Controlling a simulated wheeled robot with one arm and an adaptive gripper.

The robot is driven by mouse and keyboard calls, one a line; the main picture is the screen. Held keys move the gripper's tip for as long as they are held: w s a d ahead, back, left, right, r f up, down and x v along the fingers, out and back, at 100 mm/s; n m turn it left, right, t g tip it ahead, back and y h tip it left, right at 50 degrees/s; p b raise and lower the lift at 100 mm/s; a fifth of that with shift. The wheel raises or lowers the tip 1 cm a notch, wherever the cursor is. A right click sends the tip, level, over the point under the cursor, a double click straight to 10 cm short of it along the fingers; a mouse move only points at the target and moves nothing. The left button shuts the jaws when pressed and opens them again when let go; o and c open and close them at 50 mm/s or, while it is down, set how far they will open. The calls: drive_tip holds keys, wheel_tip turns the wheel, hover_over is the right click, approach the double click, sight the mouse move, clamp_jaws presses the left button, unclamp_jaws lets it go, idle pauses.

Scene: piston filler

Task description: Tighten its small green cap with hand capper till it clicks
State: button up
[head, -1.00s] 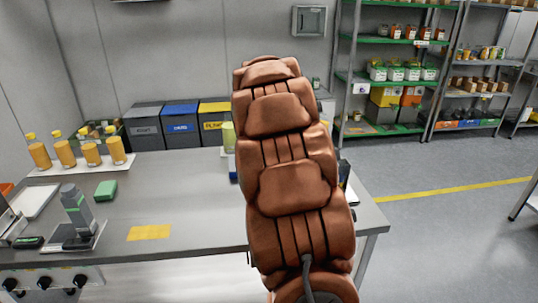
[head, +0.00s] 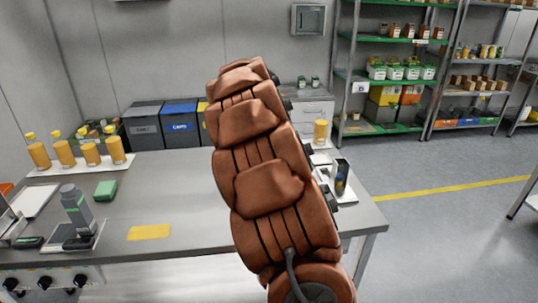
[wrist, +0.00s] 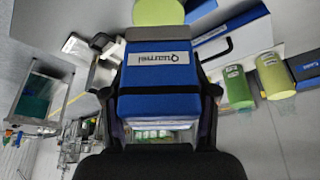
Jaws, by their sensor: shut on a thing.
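In the wrist view my gripper (wrist: 160,108) is shut on a blue block-shaped thing (wrist: 158,80) with a white lettered label and a grey band. I cannot tell for sure whether this is the hand capper. A yellow-green round thing (wrist: 158,11) shows just past its grey end. A green container (wrist: 238,88) and a yellow-green container (wrist: 275,76) are to the right, apart from the gripper. I cannot make out the small green cap. In the head view my arm hides the gripper and what it holds.
Several orange-filled bottles (head: 62,153) stand at the table's left. A grey upright device (head: 75,208), a green box (head: 105,190) and a yellow mat (head: 149,232) are nearer. An orange jar (head: 320,131) and a small tray (head: 347,196) are at the right. The front middle is clear.

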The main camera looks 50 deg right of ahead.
drive_tip(key=shift+m+g, duration=0.6)
drive_tip(key=shift+m, duration=0.8)
drive_tip(key=shift+r, duration=0.15)
drive_tip(key=shift+a+n+t+b, duration=0.1)
drive_tip(key=shift+n+t+b, duration=0.35)
drive_tip(key=shift+n, duration=0.75)
drive_tip(key=n+t, duration=0.1)
drive_tip(key=n, duration=0.1)
drive_tip(key=n+t, duration=0.1)
drive_tip(key=n, duration=0.2)
drive_tip(key=shift+w+y, duration=0.1)
drive_tip(key=shift+y, duration=0.3)
drive_tip(key=n+y, duration=0.1)
drive_tip(key=n, duration=0.2)
drive_tip(key=shift+a+n+t+b, duration=0.1)
drive_tip(key=shift+n+t+b, duration=0.25)
drive_tip(key=shift+n+b, duration=0.05)
drive_tip(key=n+y, duration=0.1)
drive_tip(key=n, duration=0.2)
drive_tip(key=shift+n+t, duration=0.3)
drive_tip(key=shift+n, duration=0.1)
drive_tip(key=shift+w+f+b, duration=0.1)
drive_tip(key=shift+f+b, duration=0.1)
drive_tip(key=shift+b, duration=0.15)
